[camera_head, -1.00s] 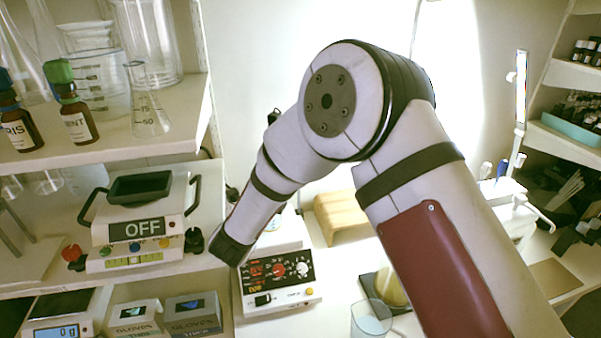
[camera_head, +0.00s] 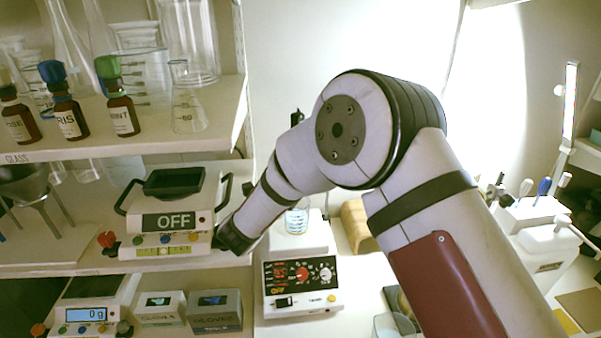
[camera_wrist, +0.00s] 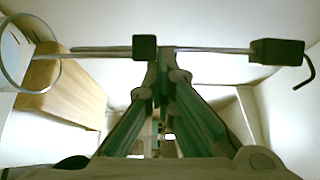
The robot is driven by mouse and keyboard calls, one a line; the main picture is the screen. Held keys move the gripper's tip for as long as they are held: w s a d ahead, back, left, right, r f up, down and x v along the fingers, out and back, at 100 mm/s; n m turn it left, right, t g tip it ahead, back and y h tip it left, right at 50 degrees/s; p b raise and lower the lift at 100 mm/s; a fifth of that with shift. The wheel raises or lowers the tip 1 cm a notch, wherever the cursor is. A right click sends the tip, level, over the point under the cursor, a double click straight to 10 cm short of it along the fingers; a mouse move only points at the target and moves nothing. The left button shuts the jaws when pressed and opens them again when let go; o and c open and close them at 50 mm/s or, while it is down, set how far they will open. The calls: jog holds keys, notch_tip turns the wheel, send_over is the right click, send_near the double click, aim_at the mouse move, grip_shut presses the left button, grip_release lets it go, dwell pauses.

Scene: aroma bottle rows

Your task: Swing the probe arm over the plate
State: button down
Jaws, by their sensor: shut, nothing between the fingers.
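The hotplate unit (camera_head: 303,282) stands on the bench in the head view, with red readouts and knobs on its black front. A small glass vessel with blue markings (camera_head: 297,218) is on its pale top plate (camera_head: 312,242), partly behind my arm. A dark upright tip (camera_head: 297,118) shows above my arm; I cannot tell if it belongs to the probe arm. In the wrist view a thin horizontal rod with black blocks (camera_wrist: 205,50), apparently the probe arm, crosses beyond my fingertips. My gripper (camera_wrist: 166,72) is shut and empty, its tips close to the rod; contact is unclear. The head view hides it.
A shelf unit at left holds bottles (camera_head: 122,112), glassware and a device marked OFF (camera_head: 170,222), close to my arm's bend. A tan block (camera_head: 357,225) stands right of the hotplate; it seems to show in the wrist view (camera_wrist: 65,90). A glass-like ring (camera_wrist: 28,62) is at upper left there.

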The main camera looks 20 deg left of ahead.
jog(key=shift+a+r+y, duration=0.3)
jog(key=shift+a, duration=0.55)
jog(key=s, duration=1.2)
jog(key=w+d+r+n+g+y, duration=0.25)
jog(key=w+r+n+y, duration=0.3)
jog(key=w+r, duration=0.4)
jog(key=s+d+r+n+g+y, duration=0.2)
jog(key=s+d+r+n+y, duration=0.15)
jog(key=d+r+n, duration=0.45)
jog(key=s+d+f+n+g+h, duration=0.2)
jog(key=s+d+n+g+h, duration=0.1)
jog(key=s+d, duration=1.1)
jog(key=s+d+f+n+g+h, duration=0.3)
jog(key=s+d+g, duration=0.2)
jog(key=s+d, duration=1)
jog(key=shift+d+f, duration=0.2)
jog(key=shift+d, duration=0.15)
